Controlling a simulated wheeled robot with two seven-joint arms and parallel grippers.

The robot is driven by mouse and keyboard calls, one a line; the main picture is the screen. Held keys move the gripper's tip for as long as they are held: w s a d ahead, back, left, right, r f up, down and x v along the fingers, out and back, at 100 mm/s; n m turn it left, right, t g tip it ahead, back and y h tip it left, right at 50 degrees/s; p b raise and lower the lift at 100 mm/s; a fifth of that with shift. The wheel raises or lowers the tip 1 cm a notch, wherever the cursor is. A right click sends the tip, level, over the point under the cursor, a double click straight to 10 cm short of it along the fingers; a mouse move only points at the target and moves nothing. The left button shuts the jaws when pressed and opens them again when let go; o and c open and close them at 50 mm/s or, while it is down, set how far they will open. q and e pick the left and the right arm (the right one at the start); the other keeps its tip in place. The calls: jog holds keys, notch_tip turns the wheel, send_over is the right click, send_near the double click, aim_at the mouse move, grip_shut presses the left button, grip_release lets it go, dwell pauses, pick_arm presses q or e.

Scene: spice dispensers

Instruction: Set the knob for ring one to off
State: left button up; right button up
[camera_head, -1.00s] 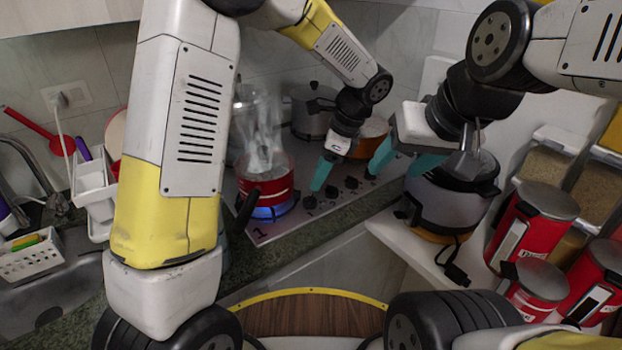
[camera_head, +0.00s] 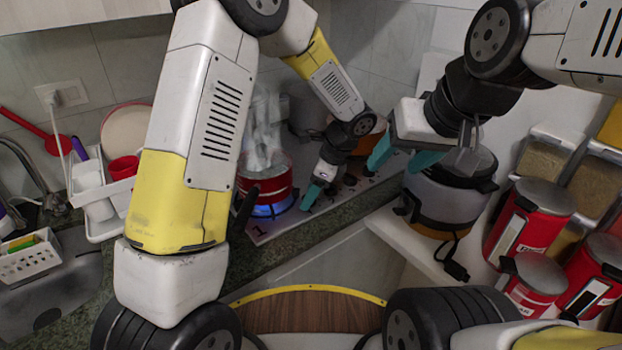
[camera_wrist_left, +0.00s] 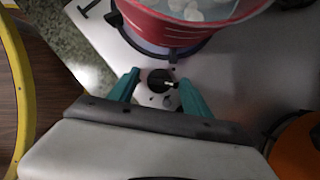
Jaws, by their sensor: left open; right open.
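The stove panel (camera_head: 262,235) carries a printed "1" at its near left corner. A red pot (camera_head: 272,180) steams on the nearest ring, with a blue flame (camera_head: 270,211) under it. In the left wrist view, a dark knob (camera_wrist_left: 159,80) with a pale pointer sits between the teal fingers of my left gripper (camera_wrist_left: 158,84). The fingers are apart, one on each side; contact cannot be told. In the head view my left gripper (camera_head: 311,197) is at the panel's front edge, hiding this knob. My right gripper (camera_head: 402,157) is open and empty above the cooker.
A grey cooker (camera_head: 442,200) stands on a white shelf to the right of the stove. Red canisters (camera_head: 530,220) stand further right. An orange pot (camera_wrist_left: 296,148) lies to the right of my left gripper in the wrist view. The sink (camera_head: 60,290) is at the left.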

pick_arm(q)
grip_shut()
jog(key=shift+n, duration=0.3)
jog(key=n+g, duration=0.1)
jog(key=n, duration=0.2)
jog(key=shift+w, duration=0.15)
jog(key=shift+n+g, duration=0.8)
jog(key=shift+n, duration=1)
grip_release()
